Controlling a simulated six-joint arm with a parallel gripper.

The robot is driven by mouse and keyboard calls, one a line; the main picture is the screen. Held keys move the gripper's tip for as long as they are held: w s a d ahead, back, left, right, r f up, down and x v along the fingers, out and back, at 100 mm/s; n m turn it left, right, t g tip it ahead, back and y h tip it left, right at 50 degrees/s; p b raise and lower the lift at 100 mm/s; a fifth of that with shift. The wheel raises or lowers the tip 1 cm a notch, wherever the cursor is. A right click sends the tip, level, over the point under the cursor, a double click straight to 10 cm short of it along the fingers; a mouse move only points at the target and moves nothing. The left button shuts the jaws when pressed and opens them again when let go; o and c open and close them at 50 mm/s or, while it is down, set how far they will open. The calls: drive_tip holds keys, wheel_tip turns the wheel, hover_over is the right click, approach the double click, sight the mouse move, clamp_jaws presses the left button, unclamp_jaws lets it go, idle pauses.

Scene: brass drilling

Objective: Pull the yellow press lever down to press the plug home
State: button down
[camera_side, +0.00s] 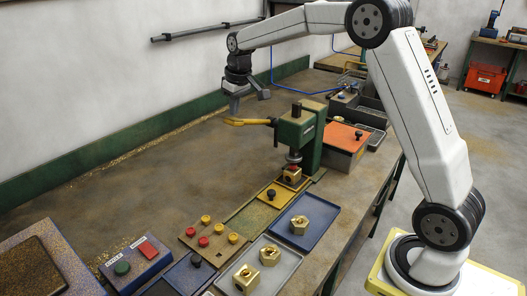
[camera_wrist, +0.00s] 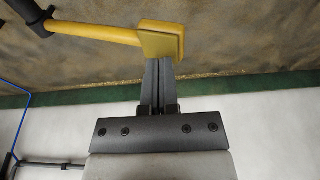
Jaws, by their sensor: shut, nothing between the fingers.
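The yellow press lever (camera_side: 247,122) sticks out to the left from the green press (camera_side: 298,134) in the side view, about level. In the wrist view the lever (camera_wrist: 108,35) crosses the top, with its block-shaped end (camera_wrist: 161,42) at the fingertips. My gripper (camera_side: 237,117) is shut and empty, pointing down just above the lever's outer end; it also shows in the wrist view (camera_wrist: 158,64). I cannot tell whether the fingers touch the lever. Under the press ram a brass part (camera_side: 291,176) with a red plug on top sits on a small yellow fixture.
In front of the press lie a blue tray (camera_side: 325,205) with a brass part, a grey tray (camera_side: 290,258) with brass parts, a wooden plug board (camera_side: 190,237) and a button box (camera_side: 152,270). An orange-topped box (camera_side: 343,133) stands behind the press. The bench left of the lever is clear.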

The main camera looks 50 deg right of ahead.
drive_tip(key=shift+f, duration=0.45)
drive_tip(key=shift+f, duration=0.3)
idle(0.4)
